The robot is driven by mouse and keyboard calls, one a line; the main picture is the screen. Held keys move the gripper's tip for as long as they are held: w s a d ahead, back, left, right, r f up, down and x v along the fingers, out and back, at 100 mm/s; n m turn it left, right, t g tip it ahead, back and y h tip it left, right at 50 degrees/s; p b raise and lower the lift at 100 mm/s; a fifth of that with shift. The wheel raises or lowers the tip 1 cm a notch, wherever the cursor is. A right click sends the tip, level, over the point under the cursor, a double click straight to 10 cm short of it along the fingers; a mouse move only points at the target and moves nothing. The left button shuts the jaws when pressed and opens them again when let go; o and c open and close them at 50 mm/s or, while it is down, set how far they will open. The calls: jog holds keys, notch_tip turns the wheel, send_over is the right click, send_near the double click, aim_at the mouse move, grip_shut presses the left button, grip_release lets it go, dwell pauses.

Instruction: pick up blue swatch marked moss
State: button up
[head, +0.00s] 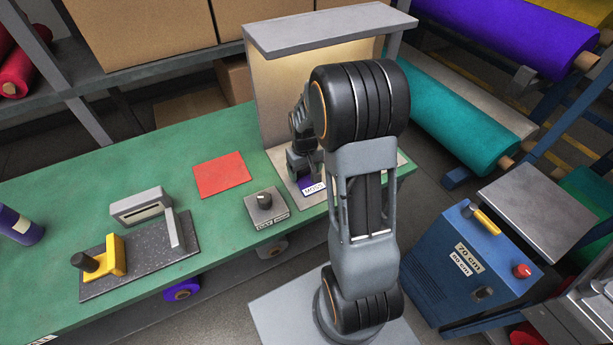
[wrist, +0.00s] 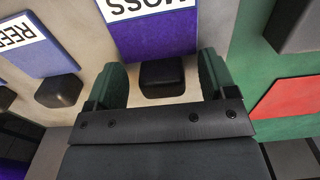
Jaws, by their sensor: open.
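The blue swatch marked MOSS (wrist: 158,42) lies at the top of the wrist view, its white label upside down there. A black block (wrist: 162,72) sits at its near edge. In the head view the swatch (head: 303,181) shows partly, under my gripper (head: 304,163), on a pale board by the lit back panel; my arm hides part of that board. In the wrist view my gripper (wrist: 163,78) is open, its two green-padded fingers on either side of the black block. I cannot tell whether they touch it.
Another blue swatch (wrist: 40,42), its label cut off after "REE", lies to the left with its own black block (wrist: 60,90). A red sheet (head: 222,174) and a grey knob box (head: 266,207) lie on the green table (head: 60,200). A lit panel (head: 275,95) stands behind.

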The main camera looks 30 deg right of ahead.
jog(key=c, duration=1.2)
